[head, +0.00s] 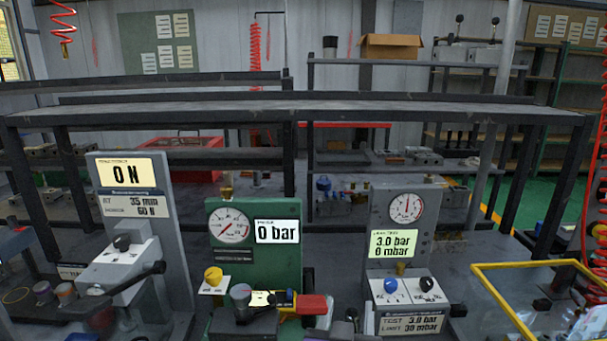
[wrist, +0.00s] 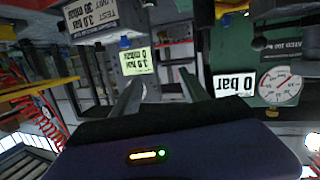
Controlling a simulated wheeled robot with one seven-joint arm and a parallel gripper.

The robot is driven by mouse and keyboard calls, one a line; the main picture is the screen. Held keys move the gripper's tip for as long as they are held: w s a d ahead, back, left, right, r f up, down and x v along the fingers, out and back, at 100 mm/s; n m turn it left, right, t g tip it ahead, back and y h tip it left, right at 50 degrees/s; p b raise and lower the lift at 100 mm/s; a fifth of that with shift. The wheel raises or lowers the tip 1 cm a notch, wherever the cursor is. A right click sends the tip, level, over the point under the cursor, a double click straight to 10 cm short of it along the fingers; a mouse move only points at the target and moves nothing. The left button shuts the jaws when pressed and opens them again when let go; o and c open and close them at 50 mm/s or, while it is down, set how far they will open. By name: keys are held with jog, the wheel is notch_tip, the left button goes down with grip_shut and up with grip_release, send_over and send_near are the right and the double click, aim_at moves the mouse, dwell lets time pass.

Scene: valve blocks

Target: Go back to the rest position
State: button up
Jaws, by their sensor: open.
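My gripper (wrist: 161,80) shows in the wrist view, its two fingers apart with nothing between them. I cannot make it out in the head view. The wrist picture is upside down. The green station (head: 257,212) with a gauge and a "0 bar" display (head: 278,231) stands in the middle of the head view. That display also shows right of my fingers in the wrist view (wrist: 233,84). The grey station (head: 408,205) at the right reads 3.0 bar and 0 mbar; its display shows beyond my fingers in the wrist view (wrist: 138,61). No finger visibly touches anything.
A grey press station (head: 134,208) reading 0 N, with a black-knobbed lever, stands at the left. A red tool (head: 311,305) lies before the green station. A yellow frame (head: 490,285) stands at the right. A long dark rack (head: 300,106) spans behind.

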jog(key=s+f+n+t+y, duration=0.1)
jog(key=s+f+n+y, duration=0.2)
jog(key=s, duration=0.3)
jog(key=s+f+n+t+y, duration=0.1)
jog(key=s+f+n+y, duration=0.25)
jog(key=s, duration=0.25)
jog(key=s+d+f+m+g+h, duration=0.1)
jog(key=s+d, duration=0.3)
jog(key=s, duration=0.5)
jog(key=s+d+f+m, duration=0.1)
jog(key=s+d, duration=0.3)
jog(key=s, duration=0.6)
jog(key=s+d+f+m+g+h, duration=0.1)
jog(key=s+d, duration=0.3)
jog(key=s, duration=0.6)
jog(key=shift+m+g+h+p, duration=0.3)
jog(key=shift+m+h+p, duration=0.05)
jog(key=shift+m, duration=0.5)
jog(key=shift+d+f, duration=0.1)
